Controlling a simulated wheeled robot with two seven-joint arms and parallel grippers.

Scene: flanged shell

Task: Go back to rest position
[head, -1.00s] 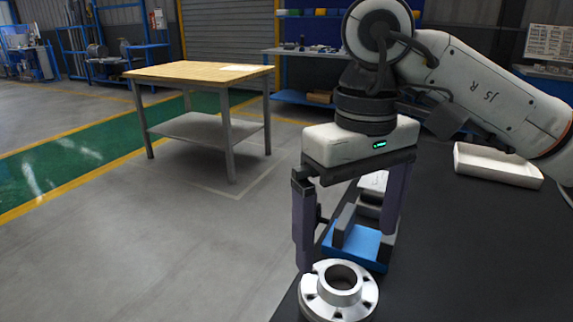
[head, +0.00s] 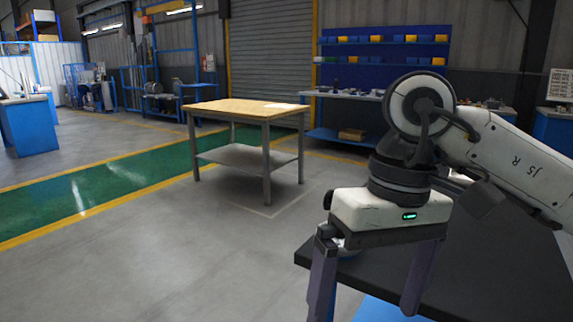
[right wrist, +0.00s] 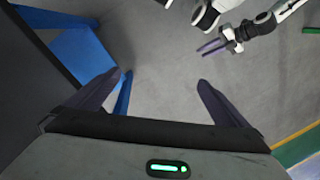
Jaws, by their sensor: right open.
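My right gripper (head: 366,298) hangs fingers-down beside the near left edge of the dark-topped table (head: 470,255) in the head view. Its two purple-grey fingers are wide apart with nothing between them. The right wrist view also shows the right gripper's fingers (right wrist: 160,85) apart, over bare grey floor. The flanged shell is not visible in either current view.
The dark table's blue frame (right wrist: 80,45) stands close to my right gripper in the right wrist view. A wood-topped workbench (head: 245,107) stands farther back. Blue shelving (head: 385,48) is at the back wall. The grey floor (head: 180,260) at left is clear.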

